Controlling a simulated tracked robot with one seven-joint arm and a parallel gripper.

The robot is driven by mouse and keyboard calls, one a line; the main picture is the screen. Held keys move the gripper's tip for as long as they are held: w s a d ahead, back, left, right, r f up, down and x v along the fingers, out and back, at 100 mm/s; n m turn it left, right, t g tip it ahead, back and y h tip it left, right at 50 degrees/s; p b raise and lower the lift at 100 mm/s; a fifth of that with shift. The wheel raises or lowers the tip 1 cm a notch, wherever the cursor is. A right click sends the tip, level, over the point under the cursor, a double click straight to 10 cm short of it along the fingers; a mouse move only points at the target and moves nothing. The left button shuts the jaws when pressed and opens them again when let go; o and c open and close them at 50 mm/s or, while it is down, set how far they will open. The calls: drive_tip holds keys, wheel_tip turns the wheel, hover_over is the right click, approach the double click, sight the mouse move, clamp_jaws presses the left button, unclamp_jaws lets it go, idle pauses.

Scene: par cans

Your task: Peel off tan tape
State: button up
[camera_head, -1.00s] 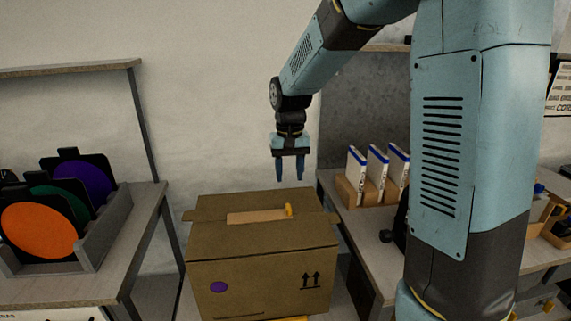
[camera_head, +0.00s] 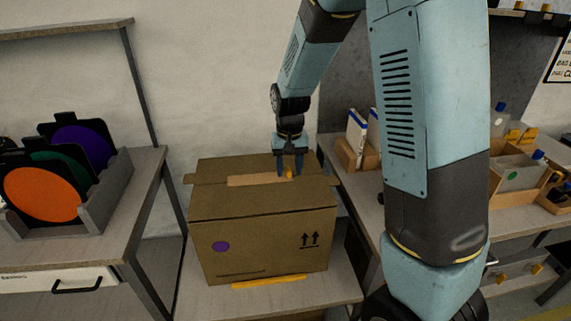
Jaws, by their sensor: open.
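A cardboard box (camera_head: 262,234) stands on a low surface in the middle of the view, with a purple dot and two up arrows on its front. A strip of tan tape (camera_head: 252,180) lies along its top, with a small yellow tab (camera_head: 289,174) at the strip's right end. My gripper (camera_head: 290,172) points down at that end of the tape. Its fingers are open on either side of the yellow tab or very near it; I cannot tell if they touch it.
A left bench holds a grey rack (camera_head: 108,199) of orange, green and purple discs. A right bench (camera_head: 360,190) carries a holder with white and blue items. My arm hides part of it. A yellow strip (camera_head: 268,282) lies at the box's front base.

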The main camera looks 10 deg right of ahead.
drive_tip(key=shift+c, duration=0.2)
clamp_jaws()
idle(0.5)
